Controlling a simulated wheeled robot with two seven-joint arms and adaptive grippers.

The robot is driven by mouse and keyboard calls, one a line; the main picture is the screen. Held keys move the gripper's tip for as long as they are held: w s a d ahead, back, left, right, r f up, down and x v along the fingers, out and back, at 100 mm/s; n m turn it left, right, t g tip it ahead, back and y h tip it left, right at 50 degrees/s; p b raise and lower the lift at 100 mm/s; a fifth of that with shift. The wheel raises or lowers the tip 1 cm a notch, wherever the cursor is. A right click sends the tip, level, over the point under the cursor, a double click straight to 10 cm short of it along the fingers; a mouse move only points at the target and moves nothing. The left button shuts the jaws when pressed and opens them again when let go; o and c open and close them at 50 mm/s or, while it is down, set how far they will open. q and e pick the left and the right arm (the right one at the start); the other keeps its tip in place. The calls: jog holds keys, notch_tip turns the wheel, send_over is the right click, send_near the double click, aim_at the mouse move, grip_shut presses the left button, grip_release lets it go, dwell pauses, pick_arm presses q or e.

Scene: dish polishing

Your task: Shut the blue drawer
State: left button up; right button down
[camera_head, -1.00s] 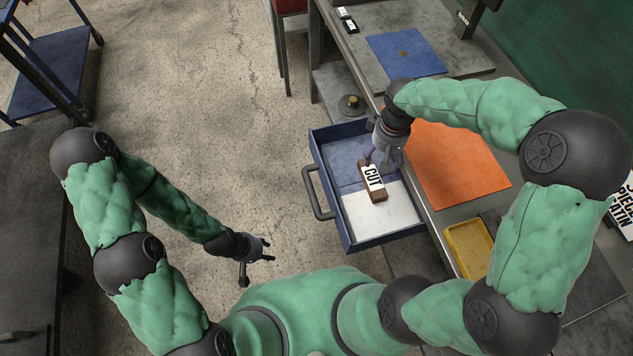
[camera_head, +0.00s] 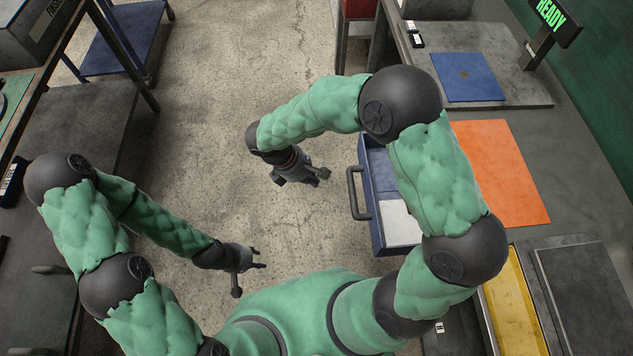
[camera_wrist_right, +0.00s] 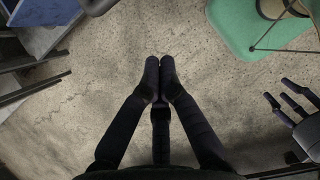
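The blue drawer (camera_head: 376,222) is pulled out from the workbench on the right in the head view. Its dark handle (camera_head: 354,193) faces left over the floor. A white panel (camera_head: 400,222) shows inside, and my right arm hides much of the interior. My right gripper (camera_head: 322,178) is over the floor, left of the drawer front and apart from the handle. In the wrist view its fingertips (camera_wrist_right: 159,75) are together with nothing between them. My left gripper (camera_head: 258,259) is at lower left, its fingers spread and empty, far from the drawer.
The bench holds an orange mat (camera_head: 500,170), a blue mat (camera_head: 467,76), a yellow tray (camera_head: 512,305) and a sign reading READY (camera_head: 553,16). A blue-shelved cart (camera_head: 125,45) stands at upper left. The floor left of the drawer is free.

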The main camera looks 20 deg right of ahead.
jog(key=s+d+f+b, duration=0.2)
jog(key=d+f+b, duration=0.1)
jog(key=d+f, duration=0.4)
jog(key=shift+d+b, duration=0.3)
jog(key=shift+b, duration=0.05)
jog(key=shift+d, duration=0.1)
jog(key=s+d, duration=0.2)
jog(key=d, duration=0.6)
jog(key=s+d, duration=0.1)
jog(key=d, duration=0.7)
jog(key=s+d, duration=0.2)
jog(key=d, duration=0.6)
jog(key=shift+s+p, duration=0.35)
jog(key=shift+a, duration=0.2)
